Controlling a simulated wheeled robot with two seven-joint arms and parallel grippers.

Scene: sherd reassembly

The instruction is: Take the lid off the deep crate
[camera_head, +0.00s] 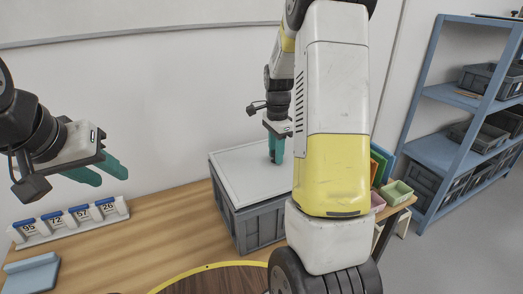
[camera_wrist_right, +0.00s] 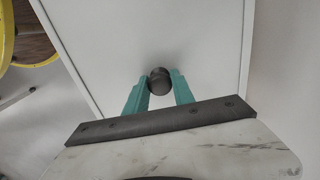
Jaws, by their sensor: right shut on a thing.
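The deep crate (camera_head: 262,222) is grey and stands on the wooden table. Its flat pale lid (camera_head: 240,172) lies on top and covers the opening. In the right wrist view the lid (camera_wrist_right: 112,50) fills most of the picture, with a dark round knob (camera_wrist_right: 159,80) on it. My right gripper (camera_head: 275,158) reaches down to the lid from above. In the wrist view its green fingers (camera_wrist_right: 160,84) are closed on the knob from both sides. My left gripper (camera_head: 106,172) is at the left above the table, fingers apart and empty, away from the crate.
Number cards (camera_head: 70,222) stand in a row at the left of the wooden table (camera_head: 150,245), with a blue-grey block (camera_head: 30,273) nearby. A yellow-rimmed round surface (camera_head: 215,280) is in front. Small coloured bins (camera_head: 396,193) are at the right. Blue shelving (camera_head: 440,150) with grey crates stands beyond.

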